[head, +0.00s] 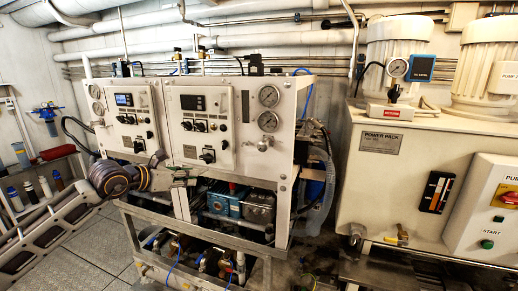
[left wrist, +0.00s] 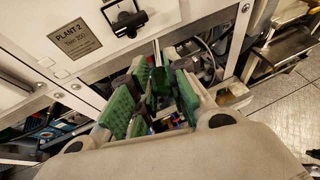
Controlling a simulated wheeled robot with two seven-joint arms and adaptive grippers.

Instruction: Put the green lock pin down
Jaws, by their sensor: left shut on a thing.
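My left gripper (head: 184,175) is in front of the watermaker's frame, just below the right-hand control panel. In the left wrist view, my left gripper (left wrist: 152,98) shows two fingers with ribbed green pads. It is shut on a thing. A dark green piece (left wrist: 160,83) shows between the pads and looks like the green lock pin. The fingers hide much of it, and its full shape cannot be made out. In the head view the pin is too small to tell apart from the fingers. My right gripper is not in view.
The watermaker (head: 222,152) has two control panels, gauges, and pumps (head: 260,208) in its open lower bay. A "Plant 2" plate (left wrist: 81,36) is close to the gripper. A power pack (head: 385,170) stands at right. A bottle shelf (head: 30,208) is at left. Floor (head: 100,245) shows front left.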

